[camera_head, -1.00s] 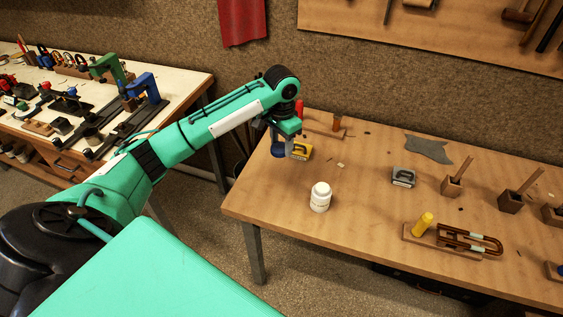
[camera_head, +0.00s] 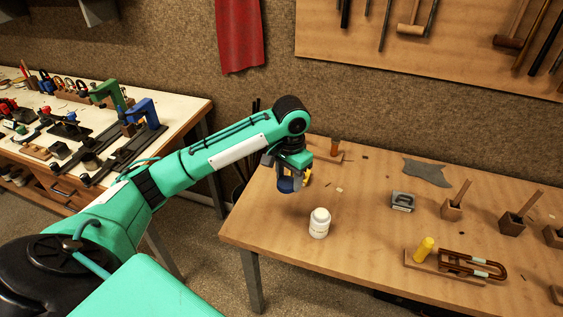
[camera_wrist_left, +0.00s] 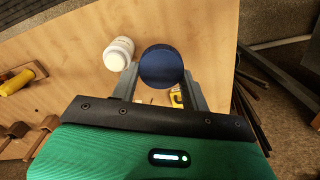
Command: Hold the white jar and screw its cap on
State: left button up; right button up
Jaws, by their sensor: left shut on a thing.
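The white jar (camera_head: 319,225) stands upright near the left front edge of the wooden table. It also shows in the left wrist view (camera_wrist_left: 117,56), just left of the fingers. My left gripper (camera_head: 284,187) is shut on a dark blue round cap (camera_wrist_left: 161,67), whose flat disc face fills the space between the fingertips. The gripper points down and holds the cap above the table, up and left of the jar in the head view, apart from it. My right gripper is out of view.
A grey block (camera_head: 402,201), a grey cloth (camera_head: 428,172) and a yellow-handled tool (camera_head: 423,249) lie farther right. A yellow object (camera_head: 309,177) is partly hidden behind my gripper. The table around the jar is clear.

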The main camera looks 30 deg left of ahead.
pick_arm(q)
jog(key=s+d+f+n, duration=0.2)
jog(key=s+d, duration=0.7)
jog(key=s, duration=0.1)
jog(key=shift+s+d, duration=0.35)
jog(key=shift+d, duration=0.05)
